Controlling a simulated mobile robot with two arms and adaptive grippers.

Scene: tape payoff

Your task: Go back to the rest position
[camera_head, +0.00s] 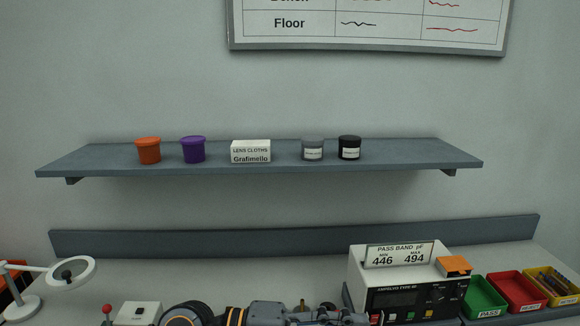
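One of my arms lies along the bottom edge, coming in from the left, with a dark round joint and orange rings. Its far end, my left gripper (335,316), points right and is cut off by the frame edge. Its fingertips cannot be made out, so I cannot tell if it is open or holds anything. It is in front of the bench, left of the white meter (365,285) labelled "PASS BAND pF 446 494". My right gripper is not in view.
A grey wall shelf (390,158) holds an orange tub, a purple tub, a lens cloths box and two small jars. A magnifier lamp (70,272) stands at left, near a white box (139,313). Green (484,296), red (517,290) and yellow (550,284) bins sit at right.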

